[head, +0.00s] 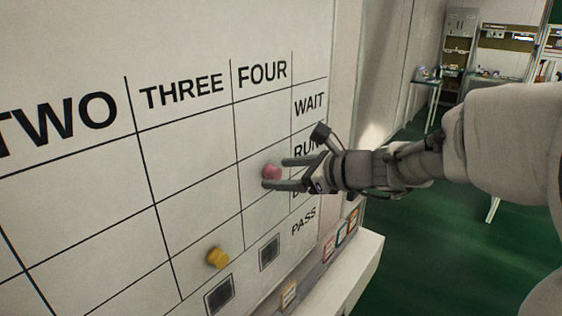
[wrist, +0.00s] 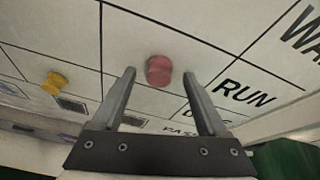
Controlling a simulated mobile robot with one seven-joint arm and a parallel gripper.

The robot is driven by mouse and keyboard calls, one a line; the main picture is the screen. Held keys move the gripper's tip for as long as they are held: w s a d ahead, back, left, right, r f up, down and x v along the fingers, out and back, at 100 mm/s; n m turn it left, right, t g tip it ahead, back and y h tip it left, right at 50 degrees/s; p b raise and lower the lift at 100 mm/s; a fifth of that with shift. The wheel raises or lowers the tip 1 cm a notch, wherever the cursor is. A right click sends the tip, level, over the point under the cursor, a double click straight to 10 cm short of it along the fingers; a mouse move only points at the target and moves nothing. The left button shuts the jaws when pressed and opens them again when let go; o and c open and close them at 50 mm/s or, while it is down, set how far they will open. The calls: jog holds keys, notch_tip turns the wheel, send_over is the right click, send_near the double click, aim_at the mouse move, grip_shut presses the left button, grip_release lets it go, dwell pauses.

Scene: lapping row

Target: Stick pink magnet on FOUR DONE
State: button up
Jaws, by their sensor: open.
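The pink magnet (head: 271,172) is on the white board in the FOUR column, in the RUN row, close to the line above DONE. It also shows in the wrist view (wrist: 158,70). My gripper (head: 266,174) is open, with its fingertips at the board on either side of the pink magnet; I cannot tell whether they touch it. The FOUR DONE cell (head: 257,207) is just below the magnet and holds nothing I can see. The DONE label is partly hidden by my gripper in the head view.
A yellow magnet (head: 217,258) is lower left on the board, in the THREE column. Dark square patches (head: 269,252) are near the bottom edge. A ledge with coloured labels (head: 328,248) runs below the board. A table (head: 430,85) stands far behind on the green floor.

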jog(key=shift+w+a+f, duration=0.2)
jog(key=shift+w+a, duration=0.05)
jog(key=shift+a, duration=0.1)
jog(key=shift+c, duration=0.2)
grip_shut()
jog(key=shift+s+d, duration=0.1)
jog(key=shift+d, duration=0.05)
jog(key=shift+s+d, duration=0.85)
jog(key=shift+d, duration=0.25)
jog(key=s+d, duration=0.3)
jog(key=d, duration=0.1)
jog(key=shift+s+d, duration=0.35)
dwell(0.5)
